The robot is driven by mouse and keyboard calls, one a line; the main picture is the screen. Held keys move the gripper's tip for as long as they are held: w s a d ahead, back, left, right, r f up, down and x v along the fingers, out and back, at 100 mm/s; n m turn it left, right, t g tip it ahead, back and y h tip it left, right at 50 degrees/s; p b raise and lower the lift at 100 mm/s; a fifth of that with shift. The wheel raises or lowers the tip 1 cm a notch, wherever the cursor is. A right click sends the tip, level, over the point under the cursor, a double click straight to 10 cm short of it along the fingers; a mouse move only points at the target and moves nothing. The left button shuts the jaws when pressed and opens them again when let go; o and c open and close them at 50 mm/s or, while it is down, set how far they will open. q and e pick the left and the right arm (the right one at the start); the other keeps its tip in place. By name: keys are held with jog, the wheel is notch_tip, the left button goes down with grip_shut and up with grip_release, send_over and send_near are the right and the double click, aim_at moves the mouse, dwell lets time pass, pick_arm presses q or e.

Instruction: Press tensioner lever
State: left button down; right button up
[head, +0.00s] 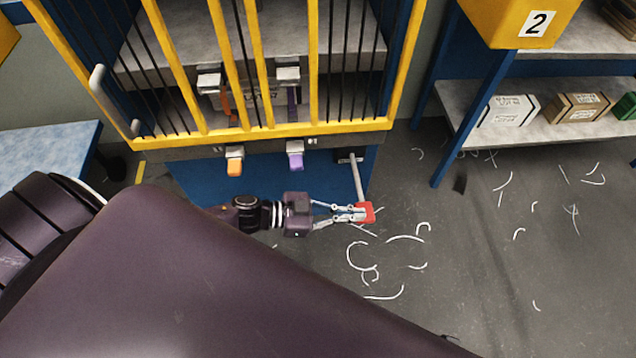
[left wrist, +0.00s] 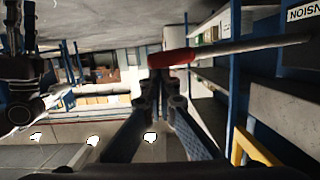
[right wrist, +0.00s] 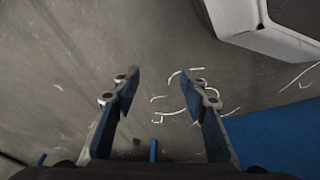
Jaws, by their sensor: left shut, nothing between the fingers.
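The tensioner lever is a grey rod (head: 357,180) with a red end (head: 369,212), angled down from the right part of the machine's front. My left gripper (head: 358,213) is shut and empty, with its fingertips right at the red end. In the left wrist view, the red end (left wrist: 172,58) lies across just beyond my closed fingertips (left wrist: 165,82), with the rod running off to the right. I cannot tell whether they press on it. My right gripper (right wrist: 165,92) is open and empty above the floor; I cannot make it out in the head view.
The loom's yellow barred guard (head: 262,135) stands behind the lever. An orange tab (head: 235,168) and a purple tab (head: 295,161) hang left of the lever. A shelf (head: 468,122) with boxes is at the right. The grey floor (head: 470,270) carries white thread scraps.

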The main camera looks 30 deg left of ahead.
pick_arm(q)
jog(key=v, duration=0.9)
jog(key=shift+p, duration=0.4)
pick_arm(e)
jog(key=f, duration=0.1)
jog(key=s+f, duration=0.1)
jog(key=f, duration=0.1)
jog(key=shift+s+d, duration=0.1)
jog(key=shift+s, duration=0.2)
